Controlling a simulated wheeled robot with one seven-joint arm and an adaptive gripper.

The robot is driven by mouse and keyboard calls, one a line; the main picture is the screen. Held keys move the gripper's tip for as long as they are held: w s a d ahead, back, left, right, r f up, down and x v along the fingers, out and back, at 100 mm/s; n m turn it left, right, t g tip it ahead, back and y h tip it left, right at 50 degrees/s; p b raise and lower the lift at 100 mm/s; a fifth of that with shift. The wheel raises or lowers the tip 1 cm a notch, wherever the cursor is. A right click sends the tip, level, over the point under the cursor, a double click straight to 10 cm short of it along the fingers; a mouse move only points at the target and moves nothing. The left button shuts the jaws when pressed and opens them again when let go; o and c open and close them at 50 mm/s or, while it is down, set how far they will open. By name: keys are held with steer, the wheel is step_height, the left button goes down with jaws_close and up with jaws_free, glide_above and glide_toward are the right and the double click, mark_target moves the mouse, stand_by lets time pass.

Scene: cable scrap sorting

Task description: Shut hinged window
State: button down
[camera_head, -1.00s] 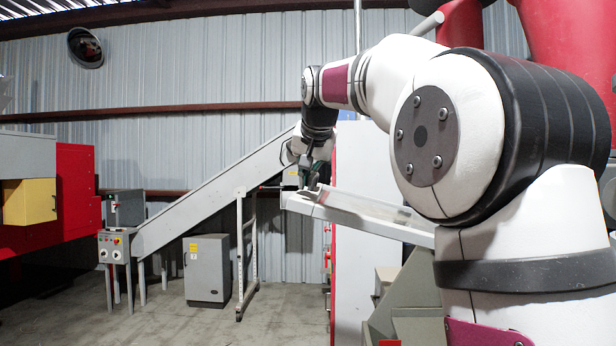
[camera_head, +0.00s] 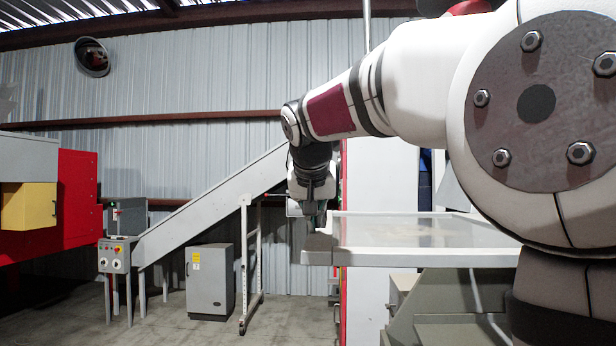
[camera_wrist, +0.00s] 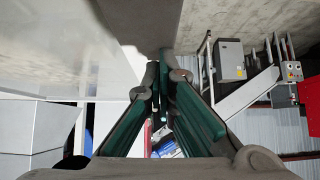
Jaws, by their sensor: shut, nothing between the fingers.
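The hinged window (camera_head: 420,256) is a pale-framed panel with a see-through pane, standing out nearly level in the middle right of the head view. Its pale surface also fills the upper left of the wrist view (camera_wrist: 60,45). My gripper (camera_head: 316,226) points down at the window's left end in the head view. In the wrist view my gripper's green fingers (camera_wrist: 163,62) are together with nothing between them, close to a grey piece (camera_wrist: 145,22) at the panel's edge. I cannot tell whether they touch it. My arm hides the window's right end.
A sloping conveyor (camera_head: 215,205), a grey cabinet (camera_head: 210,282) and a control box (camera_head: 116,256) stand at the left. A red machine (camera_head: 78,205) is at far left. Grey-green machine parts (camera_head: 450,310) lie under the window. The floor at front left is clear.

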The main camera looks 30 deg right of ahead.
step_height(320, 180, down, 26)
steer(key=s+d+n+g+h+b, duration=0.2)
steer(key=d+h+b, duration=0.15)
steer(key=b, duration=1.55)
steer(key=s+d+f+n+h+b, duration=0.1)
steer(key=s+d+f+h+b, duration=0.1)
steer(key=d+f+b, duration=0.3)
steer(key=s+d+f+n+g+h+b, duration=0.1)
steer(key=s+d+f+b, duration=0.4)
steer(key=f+b, duration=0.7)
steer(key=shift+s+d+f+n+g+h+b, duration=0.25)
steer(key=shift+f+n+h+b, duration=0.2)
steer(key=shift+b, duration=0.9)
